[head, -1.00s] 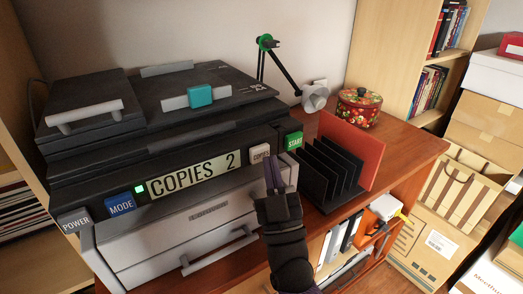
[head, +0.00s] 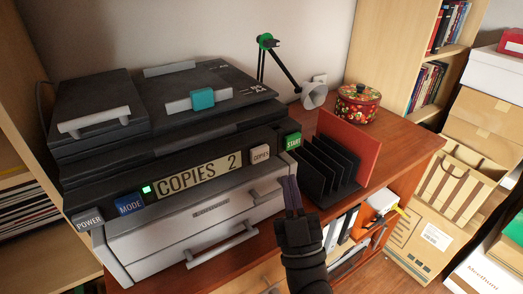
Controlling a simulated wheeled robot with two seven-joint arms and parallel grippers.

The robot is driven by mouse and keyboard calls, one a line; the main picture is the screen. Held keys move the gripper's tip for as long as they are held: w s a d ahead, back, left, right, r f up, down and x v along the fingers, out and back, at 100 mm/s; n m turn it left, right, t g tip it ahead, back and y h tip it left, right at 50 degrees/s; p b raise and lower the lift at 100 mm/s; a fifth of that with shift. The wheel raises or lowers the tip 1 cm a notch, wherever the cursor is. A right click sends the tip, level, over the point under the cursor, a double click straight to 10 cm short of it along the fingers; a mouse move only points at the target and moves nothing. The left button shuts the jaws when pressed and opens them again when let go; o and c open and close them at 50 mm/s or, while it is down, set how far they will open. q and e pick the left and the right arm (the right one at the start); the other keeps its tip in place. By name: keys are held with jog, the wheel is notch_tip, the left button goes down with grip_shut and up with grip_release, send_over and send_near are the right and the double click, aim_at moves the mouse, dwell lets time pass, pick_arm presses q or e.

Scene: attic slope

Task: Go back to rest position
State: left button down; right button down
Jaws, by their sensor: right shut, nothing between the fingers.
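My right gripper (head: 292,192) is shut and empty. It is in front of the copier (head: 205,221), to the right of its drawers and below the green START button (head: 293,141). It appears apart from the buttons. The copier's display (head: 199,177) reads "COPIES 2" and a green light (head: 146,189) is lit at its left. The COPIES button (head: 260,154), blue MODE button (head: 130,205) and POWER button (head: 89,219) are in view. My left gripper is not in view.
A black file rack (head: 326,168) with a red end panel (head: 350,146) stands right of the copier on the wooden desk (head: 405,149). A desk lamp (head: 314,95) and a painted pot (head: 357,104) are behind it. Cardboard boxes (head: 480,128) are stacked at the right.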

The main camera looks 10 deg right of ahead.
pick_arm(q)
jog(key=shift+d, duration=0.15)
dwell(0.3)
